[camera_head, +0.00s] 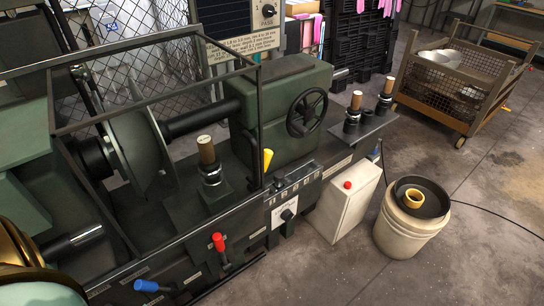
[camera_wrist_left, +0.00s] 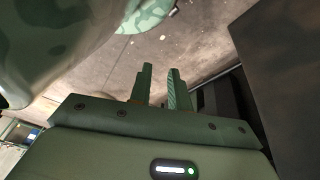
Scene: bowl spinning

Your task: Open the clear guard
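The clear guard (camera_head: 258,125) is a dark-framed box with see-through panels over the left part of the green lathe. Its bars stand in front of and above the round dark disc (camera_head: 138,150), so it looks closed over it. My left gripper (camera_wrist_left: 160,70) shows in the left wrist view with its two green fingers apart and nothing between them. Bare floor lies beyond its fingertips, and the guard cannot be made out in that view. My left gripper is not clearly seen in the head view. My right gripper is in neither view.
The lathe has a handwheel (camera_head: 306,112), a red-knobbed lever (camera_head: 219,242) and a blue-handled lever (camera_head: 146,286). A white box with a red button (camera_head: 346,205) and a bucket (camera_head: 405,230) stand at its right. A mesh cart (camera_head: 465,80) is farther back. Floor at right is open.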

